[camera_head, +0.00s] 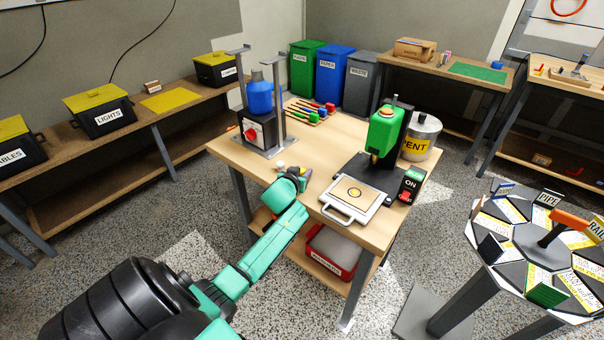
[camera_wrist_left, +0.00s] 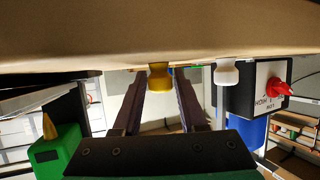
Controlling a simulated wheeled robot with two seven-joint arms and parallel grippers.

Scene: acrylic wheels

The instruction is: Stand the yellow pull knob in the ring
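The wrist view looks upside down, with the tabletop along its top. The yellow pull knob (camera_wrist_left: 159,76) stands on the table between the fingers of my left gripper, with a gap seeming to show on each side. My left gripper (camera_head: 302,174) is open, low at the front of the workbench. In the head view the gripper hides most or all of the yellow knob. A dark ring (camera_head: 354,192) shows on the pale plate (camera_head: 335,203) under the green press, right of my gripper. My right gripper is not in view.
A white knob (camera_wrist_left: 227,76) stands beside the yellow one; it also shows in the head view (camera_head: 281,166). The green press (camera_head: 385,132) and ON switch box (camera_head: 411,184) stand at the right. A blue bottle device (camera_head: 259,100) stands at the back left. The middle tabletop is clear.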

